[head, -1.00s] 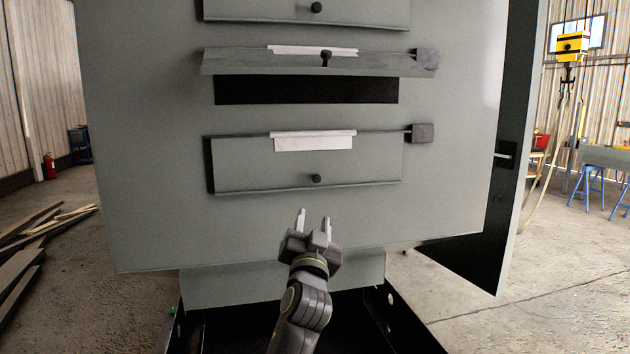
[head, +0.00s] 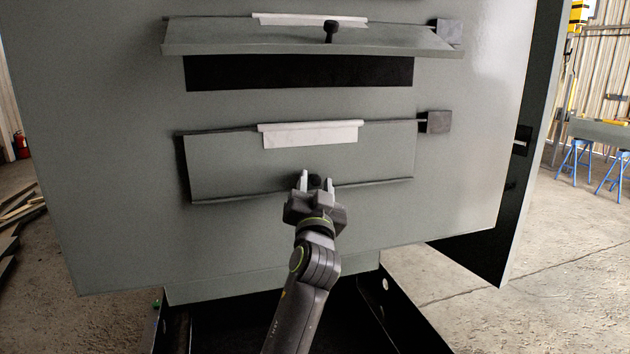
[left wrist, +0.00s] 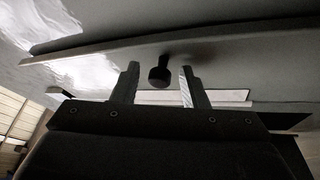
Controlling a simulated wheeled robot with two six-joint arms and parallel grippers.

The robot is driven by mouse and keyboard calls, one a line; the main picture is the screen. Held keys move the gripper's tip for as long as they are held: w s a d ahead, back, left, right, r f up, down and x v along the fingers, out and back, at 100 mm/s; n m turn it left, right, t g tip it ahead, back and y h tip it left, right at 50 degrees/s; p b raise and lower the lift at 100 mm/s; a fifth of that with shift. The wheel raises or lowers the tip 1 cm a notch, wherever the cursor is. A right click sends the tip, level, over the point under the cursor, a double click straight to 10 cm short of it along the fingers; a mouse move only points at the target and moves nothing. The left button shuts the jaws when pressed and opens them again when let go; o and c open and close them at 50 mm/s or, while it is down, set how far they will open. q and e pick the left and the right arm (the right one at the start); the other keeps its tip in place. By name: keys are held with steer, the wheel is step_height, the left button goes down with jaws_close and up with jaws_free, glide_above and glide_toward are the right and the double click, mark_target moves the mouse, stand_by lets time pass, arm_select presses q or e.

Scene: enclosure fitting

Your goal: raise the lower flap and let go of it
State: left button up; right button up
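The lower flap (head: 230,165) is a grey panel on the enclosure front, hanging down nearly flat, with a white strip (head: 310,136) at its top edge. Its dark round knob (head: 315,181) is near the bottom edge. My left gripper (head: 316,182) is open, with its fingertips on either side of the knob in the head view. In the left wrist view the knob (left wrist: 160,74) stands between the two spread fingers (left wrist: 158,85), with gaps on both sides. Whether a finger touches it I cannot tell. My right gripper is not in view.
A higher flap (head: 250,38) is tilted outward above a black slot (head: 300,72). A dark block (head: 435,121) sits at the lower flap's upper right. An open enclosure door (head: 520,150) stands at the right. The panel below the flap is bare.

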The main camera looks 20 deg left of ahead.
arm_select(q)
steer(key=shift+s+d+r, duration=0.1)
steer(key=shift+s+d, duration=0.05)
steer(key=shift+s, duration=0.1)
steer(key=shift+c, duration=1.9)
steer(key=shift+w, duration=0.1)
jaws_close()
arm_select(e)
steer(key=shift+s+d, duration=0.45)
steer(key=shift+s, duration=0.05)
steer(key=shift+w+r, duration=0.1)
